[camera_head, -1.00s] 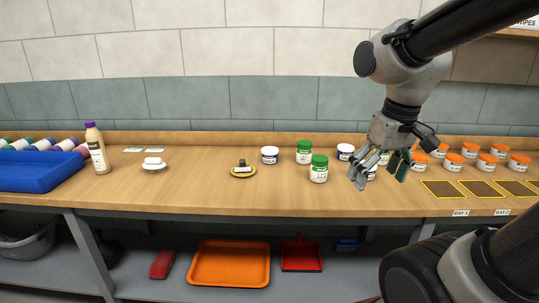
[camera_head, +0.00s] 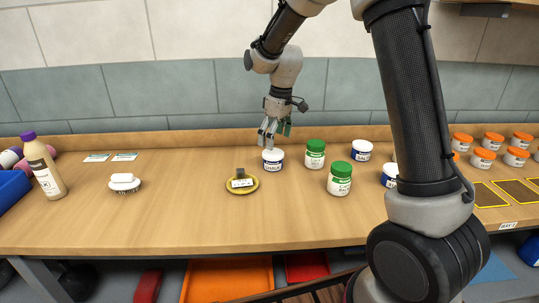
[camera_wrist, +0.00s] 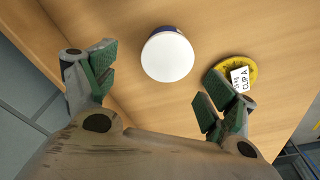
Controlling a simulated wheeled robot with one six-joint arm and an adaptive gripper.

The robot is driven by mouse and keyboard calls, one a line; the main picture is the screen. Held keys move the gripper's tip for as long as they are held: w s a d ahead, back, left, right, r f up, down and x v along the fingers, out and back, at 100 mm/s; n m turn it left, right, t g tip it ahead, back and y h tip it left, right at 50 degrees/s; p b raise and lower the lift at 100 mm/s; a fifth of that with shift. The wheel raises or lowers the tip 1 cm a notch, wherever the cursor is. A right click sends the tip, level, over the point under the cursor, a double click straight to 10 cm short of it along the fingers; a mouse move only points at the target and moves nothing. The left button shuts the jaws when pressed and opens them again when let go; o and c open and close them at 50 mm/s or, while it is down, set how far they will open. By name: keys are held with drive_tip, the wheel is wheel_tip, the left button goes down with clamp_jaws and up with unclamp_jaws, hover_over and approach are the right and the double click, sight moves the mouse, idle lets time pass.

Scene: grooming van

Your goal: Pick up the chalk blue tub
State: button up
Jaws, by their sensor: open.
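A small blue tub with a white lid (camera_head: 273,161) stands upright on the bench; its label seems to read CHALK. In the wrist view its round white lid (camera_wrist: 167,57) shows ahead of and between the spread fingers, with a bit of dark blue side behind it. My gripper (camera_head: 274,139) is open and empty, just above and behind this tub in the head view. Its green-padded fingers also show in the wrist view (camera_wrist: 155,82), apart from the tub. Two other blue tubs with white lids (camera_head: 361,150) (camera_head: 390,175) stand farther right, the nearer one partly behind my arm.
A yellow round dish with a clip and card (camera_head: 242,184) lies close left of the tub. Two green-lidded tubs (camera_head: 315,154) (camera_head: 340,178) stand to the right. A brush (camera_head: 124,184) and a bottle (camera_head: 44,168) are at left. The front bench is clear.

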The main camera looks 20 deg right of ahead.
sight(274, 153)
drive_tip(key=shift+s, duration=0.1)
drive_tip(key=shift+f+n, duration=0.2)
drive_tip(key=shift+n, duration=0.1)
drive_tip(key=f, duration=0.7)
drive_tip(key=shift+s+a+f, duration=0.15)
drive_tip(key=shift+a+f, duration=0.05)
drive_tip(key=shift+a, duration=0.2)
drive_tip(key=c, duration=1.1)
